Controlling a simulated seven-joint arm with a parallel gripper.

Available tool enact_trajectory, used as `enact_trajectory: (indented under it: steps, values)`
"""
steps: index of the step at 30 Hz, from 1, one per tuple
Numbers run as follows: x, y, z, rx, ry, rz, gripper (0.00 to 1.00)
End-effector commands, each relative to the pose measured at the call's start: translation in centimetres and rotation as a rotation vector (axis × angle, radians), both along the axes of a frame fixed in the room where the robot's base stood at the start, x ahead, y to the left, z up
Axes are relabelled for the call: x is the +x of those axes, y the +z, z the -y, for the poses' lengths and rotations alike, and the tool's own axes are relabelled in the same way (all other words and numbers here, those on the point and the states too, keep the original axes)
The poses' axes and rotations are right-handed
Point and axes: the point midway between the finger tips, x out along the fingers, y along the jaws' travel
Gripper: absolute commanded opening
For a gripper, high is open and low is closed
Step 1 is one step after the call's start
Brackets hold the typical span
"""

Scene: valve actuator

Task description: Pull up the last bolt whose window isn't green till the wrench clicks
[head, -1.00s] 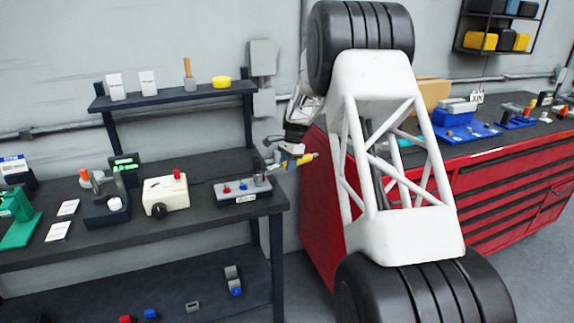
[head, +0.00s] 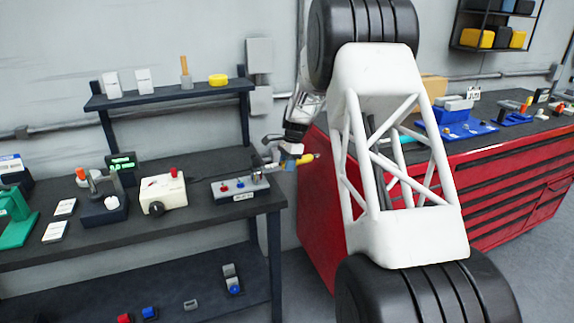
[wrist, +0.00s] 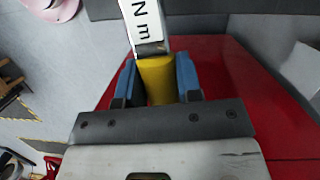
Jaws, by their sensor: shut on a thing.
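My gripper (head: 290,160) is beside the right end of the left bench. In the wrist view, its blue fingers (wrist: 157,76) are closed on the yellow handle of a wrench (wrist: 155,90). A white scale marked "N m" (wrist: 143,22) runs on beyond the handle. In the head view the yellow handle (head: 306,159) points right, and the wrench's other end reaches toward the bolt block. This grey block (head: 218,197) sits at the bench's right edge with a red knob (head: 224,187) and a blue knob (head: 240,183). Bolt windows are too small to read, and the wrench's contact with a bolt is unclear.
A cream box (head: 163,196) with a red knob and a device with a green display (head: 122,162) stand left on the bench. A shelf (head: 170,97) hangs above. A red cabinet (head: 500,180) stands right. Part of my body blocks the middle.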

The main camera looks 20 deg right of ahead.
Motion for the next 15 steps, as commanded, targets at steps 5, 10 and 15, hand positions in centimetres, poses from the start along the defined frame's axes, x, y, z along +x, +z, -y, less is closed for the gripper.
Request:
enact_trajectory:
  steps: [5,10,15]
  values:
    - [-0.12,0.12,0.02,0.000,-0.009,0.001,0.00]
    - [-0.49,0.12,0.03,-0.001,-0.036,0.002,0.00]
    - [-0.86,0.10,0.03,-0.001,-0.067,0.001,0.00]
